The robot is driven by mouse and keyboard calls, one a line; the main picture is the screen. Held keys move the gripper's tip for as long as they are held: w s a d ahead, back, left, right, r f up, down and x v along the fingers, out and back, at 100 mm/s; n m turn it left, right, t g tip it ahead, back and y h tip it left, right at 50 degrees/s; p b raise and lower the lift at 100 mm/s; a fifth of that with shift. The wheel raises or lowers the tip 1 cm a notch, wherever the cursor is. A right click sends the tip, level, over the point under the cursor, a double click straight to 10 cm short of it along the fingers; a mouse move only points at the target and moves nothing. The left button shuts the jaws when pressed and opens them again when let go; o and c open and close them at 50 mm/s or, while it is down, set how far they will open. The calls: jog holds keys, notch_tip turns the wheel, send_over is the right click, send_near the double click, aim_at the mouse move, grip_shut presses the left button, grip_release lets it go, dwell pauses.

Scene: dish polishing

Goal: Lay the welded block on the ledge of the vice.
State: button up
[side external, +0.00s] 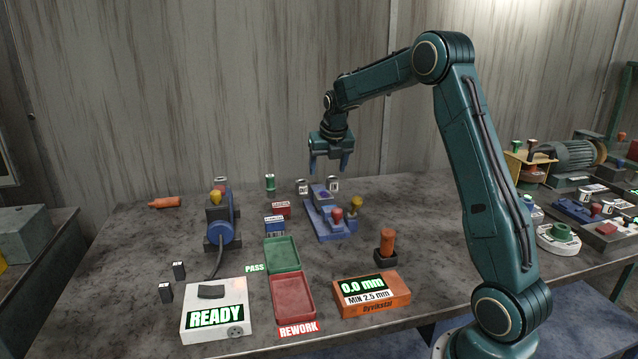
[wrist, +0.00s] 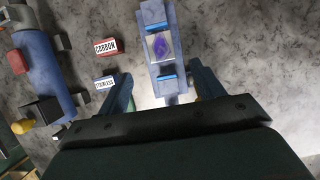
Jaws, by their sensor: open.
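The blue vice (side external: 330,223) stands mid-bench, and it also shows in the wrist view (wrist: 153,18). The welded block (wrist: 162,47), silver with a purple patch on top, sits on the vice between two bright blue strips. Whether it is clamped or only resting there I cannot tell. In the side view the block (side external: 322,194) is small and partly hidden by the vice. My gripper (side external: 330,170) hangs above the far end of the vice, fingers pointing down, open and empty. In the wrist view its fingers stand either side of the vice's lower end, apart from the block.
A red knob (side external: 337,214) and a yellow knob (side external: 356,203) stand at the vice. Cans stand behind it. The CARBON box (side external: 281,210) and STAINLESS box (side external: 274,226) are to its left, near a blue machine (side external: 221,228). Green (side external: 282,253) and red (side external: 292,294) trays lie in front.

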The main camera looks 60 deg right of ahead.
jog(key=shift+a, duration=0.1)
jog(key=s+a+r+m+t+y, duration=0.1)
jog(key=s+a+r+m, duration=0.45)
jog(key=a, duration=0.35)
jog(key=s+a+r+m, duration=0.5)
jog(key=s+a+m, duration=0.15)
jog(key=a, duration=0.35)
jog(key=s+a+f+m+y, duration=0.1)
jog(key=s+a+m, duration=0.4)
jog(key=s+m, duration=0.2)
jog(key=s+a+f+m+t+y, duration=0.1)
jog(key=s+a+f+m, duration=0.1)
jog(key=s+a+m, duration=0.4)
jog(key=s+m, duration=0.2)
jog(key=s, duration=0.2)
jog(key=shift+s+f, duration=0.15)
jog(key=shift+f, duration=0.1)
